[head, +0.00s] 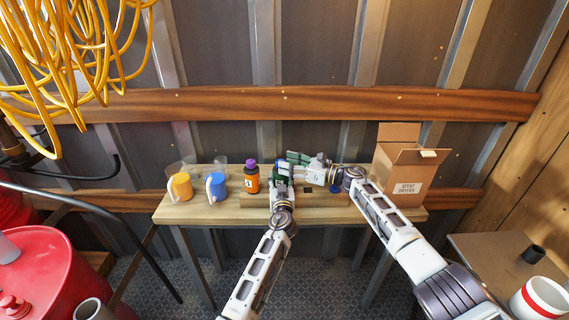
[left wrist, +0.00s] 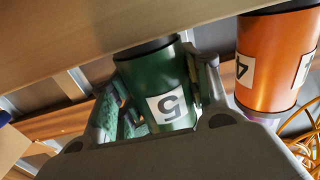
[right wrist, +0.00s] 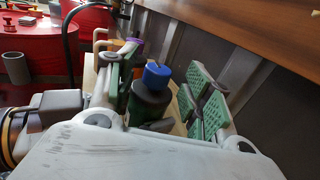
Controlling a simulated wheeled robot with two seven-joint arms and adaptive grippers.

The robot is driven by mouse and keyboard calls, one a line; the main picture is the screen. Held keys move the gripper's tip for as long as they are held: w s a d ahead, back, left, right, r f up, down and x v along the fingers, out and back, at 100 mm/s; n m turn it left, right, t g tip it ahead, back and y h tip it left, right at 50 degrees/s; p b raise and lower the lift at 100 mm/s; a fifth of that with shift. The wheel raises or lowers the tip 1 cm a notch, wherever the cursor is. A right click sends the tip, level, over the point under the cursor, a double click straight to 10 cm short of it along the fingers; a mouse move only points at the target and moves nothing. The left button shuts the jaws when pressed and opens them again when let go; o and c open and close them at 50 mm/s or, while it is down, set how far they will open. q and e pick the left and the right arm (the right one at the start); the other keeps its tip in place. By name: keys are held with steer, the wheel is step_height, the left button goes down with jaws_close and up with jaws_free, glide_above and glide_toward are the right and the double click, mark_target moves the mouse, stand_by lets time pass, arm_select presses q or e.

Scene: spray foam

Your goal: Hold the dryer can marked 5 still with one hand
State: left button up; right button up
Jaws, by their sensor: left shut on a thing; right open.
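The green dryer can marked 5 (left wrist: 170,80) stands between the pads of my left gripper (left wrist: 162,92), which is shut on its body. In the right wrist view its blue cap (right wrist: 157,75) and dark green shoulder show upright. In the head view the can is mostly hidden behind my left gripper (head: 283,182). My right gripper (right wrist: 165,85) is open at the can's top, with the left pad close to the cap and a wide gap to the right pad. I cannot tell whether that left pad touches. My right gripper also shows in the head view (head: 300,160).
An orange can marked 4 with a purple cap (head: 252,180) stands just left on the bench (head: 335,213). Yellow (head: 181,187) and blue (head: 216,188) containers stand further left. An open cardboard box (head: 407,175) is at the bench's right end.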

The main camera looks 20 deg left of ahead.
steer(key=shift+w+a, duration=0.15)
steer(key=shift+a, duration=0.8)
steer(key=shift+c, duration=0.4)
steer(key=c, duration=1)
